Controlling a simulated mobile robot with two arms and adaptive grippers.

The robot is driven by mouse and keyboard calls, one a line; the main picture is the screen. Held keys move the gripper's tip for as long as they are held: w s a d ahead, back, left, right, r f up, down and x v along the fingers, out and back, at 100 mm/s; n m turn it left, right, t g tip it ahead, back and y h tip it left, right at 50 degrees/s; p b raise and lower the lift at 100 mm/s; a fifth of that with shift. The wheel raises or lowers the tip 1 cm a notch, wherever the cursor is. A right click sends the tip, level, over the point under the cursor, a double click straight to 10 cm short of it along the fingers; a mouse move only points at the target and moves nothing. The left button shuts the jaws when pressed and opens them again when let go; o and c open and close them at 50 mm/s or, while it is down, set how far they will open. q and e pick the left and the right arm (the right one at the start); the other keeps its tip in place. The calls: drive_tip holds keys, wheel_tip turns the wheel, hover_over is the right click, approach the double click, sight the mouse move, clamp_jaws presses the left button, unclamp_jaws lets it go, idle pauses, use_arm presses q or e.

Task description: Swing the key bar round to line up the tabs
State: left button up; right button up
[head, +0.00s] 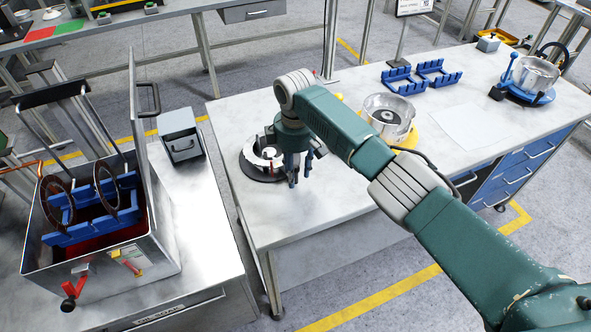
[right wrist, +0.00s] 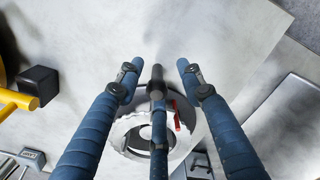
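A pale toothed ring on a round dark base (head: 262,178) sits on the light worktable, left of my right gripper (head: 297,180). A small red piece (right wrist: 177,115) shows on the ring (right wrist: 128,128) in the right wrist view. I cannot tell the key bar or the tabs apart for sure. My right gripper points down with its blue fingers (right wrist: 157,72) spread and nothing between them. In the wrist view the fingers partly cover the ring. Touch between fingers and fixture cannot be made out. My left gripper is not in view.
Blue racks (head: 421,77) and a blue-based bowl fixture (head: 532,84) stand farther right. An open metal case (head: 150,225) with blue racks stands left. The table's near left part is clear.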

drive_tip(key=shift+w+r, duration=0.1)
drive_tip(key=shift+r, duration=0.15)
wheel_tip(320, 180, up, 12)
drive_tip(key=shift+f, duration=0.2)
drive_tip(key=shift+f, duration=0.1)
idle(0.5)
